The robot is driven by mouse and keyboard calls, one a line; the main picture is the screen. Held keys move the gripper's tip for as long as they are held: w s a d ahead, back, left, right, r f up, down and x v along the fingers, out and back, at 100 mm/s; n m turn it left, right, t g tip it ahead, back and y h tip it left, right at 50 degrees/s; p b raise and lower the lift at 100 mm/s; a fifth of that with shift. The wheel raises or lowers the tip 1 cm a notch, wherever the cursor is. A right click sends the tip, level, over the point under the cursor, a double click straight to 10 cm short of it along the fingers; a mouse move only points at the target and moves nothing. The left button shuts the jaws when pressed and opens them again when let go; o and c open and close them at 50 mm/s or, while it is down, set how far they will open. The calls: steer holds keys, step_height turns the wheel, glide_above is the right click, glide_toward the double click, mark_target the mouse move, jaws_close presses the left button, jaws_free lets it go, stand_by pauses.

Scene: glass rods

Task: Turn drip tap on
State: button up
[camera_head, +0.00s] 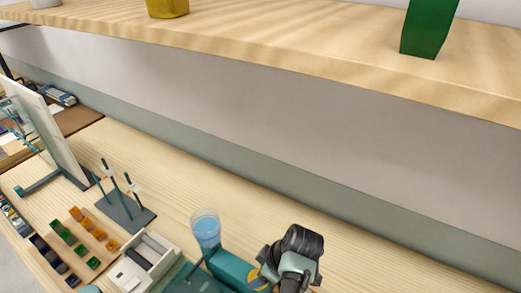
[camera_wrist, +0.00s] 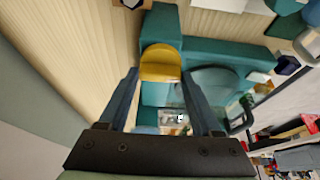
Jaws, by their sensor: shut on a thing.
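The drip tap seems to be the rounded yellow piece (camera_wrist: 160,62) on a teal machine (camera_wrist: 215,52) in the wrist view; I cannot tell its setting. My gripper (camera_wrist: 160,74) has its two fingertips on either side of this yellow piece and is shut on it. In the head view a bit of yellow shows beside my gripper (camera_head: 268,276), by the teal machine (camera_head: 231,268). My wrist hides much of the tap there. A clear cup of blue water (camera_head: 206,232) stands upright at the machine's left end.
A white tray (camera_head: 158,272), wooden racks of coloured pieces (camera_head: 75,225) and a dark stand with upright rods (camera_head: 125,212) are left of the machine. A wooden shelf (camera_head: 300,62) overhangs the back. The bench strip (camera_head: 160,180) along the wall is clear.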

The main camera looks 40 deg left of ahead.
stand_by(0.3)
steer(key=o, duration=1.4)
steer(key=b+v, duration=0.1)
steer(key=v, duration=1.2)
steer(key=shift+a, duration=0.1)
